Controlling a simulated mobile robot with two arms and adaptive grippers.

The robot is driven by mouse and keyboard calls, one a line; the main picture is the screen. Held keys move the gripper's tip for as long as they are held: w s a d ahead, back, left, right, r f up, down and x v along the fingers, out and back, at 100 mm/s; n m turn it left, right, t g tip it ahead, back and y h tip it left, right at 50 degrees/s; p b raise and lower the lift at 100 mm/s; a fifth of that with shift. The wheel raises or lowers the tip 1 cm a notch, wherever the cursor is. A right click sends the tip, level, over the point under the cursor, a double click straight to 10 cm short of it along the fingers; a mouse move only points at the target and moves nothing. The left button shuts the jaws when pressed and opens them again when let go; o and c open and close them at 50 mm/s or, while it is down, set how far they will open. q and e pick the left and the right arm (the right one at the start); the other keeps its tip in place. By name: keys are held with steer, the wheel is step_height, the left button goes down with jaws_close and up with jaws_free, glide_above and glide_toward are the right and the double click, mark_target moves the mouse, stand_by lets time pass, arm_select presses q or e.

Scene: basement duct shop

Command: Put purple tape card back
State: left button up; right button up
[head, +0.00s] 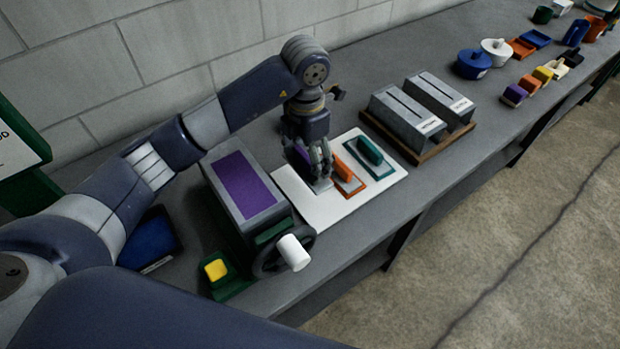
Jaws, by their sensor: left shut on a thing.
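My left gripper (322,178) points down over the left part of a white board (293,199). It is shut on the purple tape card (301,157), which shows only partly behind the fingers. I cannot tell whether the card touches the board. Beside it on the board, an orange piece (343,169) stands in an orange-outlined place and a teal piece (369,151) in a teal-outlined place. My right gripper is not in view.
Left of the board stands a grey machine with a purple top panel (245,185) and a white-handled handwheel (293,252). A yellow button (216,270) sits in front. Two grey metal boxes (405,113) stand on a wooden tray to the right. Several coloured pots and blocks lie farther right.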

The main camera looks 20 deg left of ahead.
mark_target(307, 169)
arm_select(q)
step_height(307, 169, down, 4)
steer(key=shift+p, duration=0.5)
step_height(307, 169, down, 4)
steer(key=shift+r+p, duration=0.15)
steer(key=shift+p, duration=0.5)
steer(key=shift+w+f, duration=0.1)
steer(key=shift+f, duration=0.25)
steer(key=o, duration=1)
steer(key=shift+c, duration=0.2)
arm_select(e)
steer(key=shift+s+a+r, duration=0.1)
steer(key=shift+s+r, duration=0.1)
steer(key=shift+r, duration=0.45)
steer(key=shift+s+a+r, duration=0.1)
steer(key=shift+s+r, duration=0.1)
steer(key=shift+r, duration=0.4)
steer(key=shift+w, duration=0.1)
